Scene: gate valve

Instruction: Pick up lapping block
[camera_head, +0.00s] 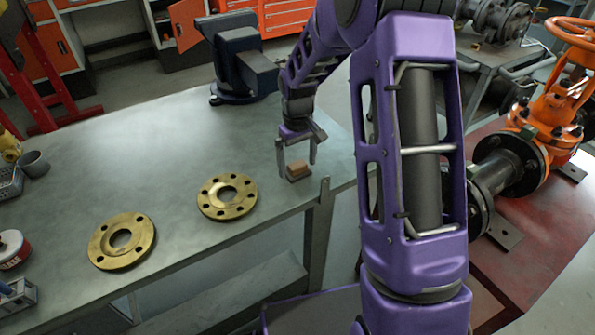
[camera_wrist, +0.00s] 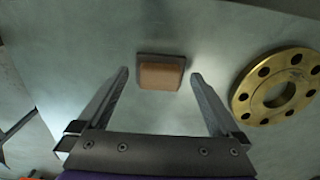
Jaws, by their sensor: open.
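The lapping block (camera_head: 297,170) is a small block with a tan-brown top and a darker grey base. It sits on the metal bench near its right edge. In the wrist view the block (camera_wrist: 161,73) lies flat, just beyond the fingertips and roughly centred between them. My gripper (camera_head: 297,158) is open and empty, pointing down at the block. Its two fingers (camera_wrist: 159,76) are spread wider than the block in the wrist view. I cannot tell whether the fingertips have reached the block's height.
Two brass flanges (camera_head: 227,197) (camera_head: 121,241) lie on the bench to the left. A dark vise (camera_head: 242,62) stands behind the gripper. A thin upright metal post (camera_head: 325,190) stands at the bench's edge. An orange valve (camera_head: 550,115) is at the right. The bench's middle is clear.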

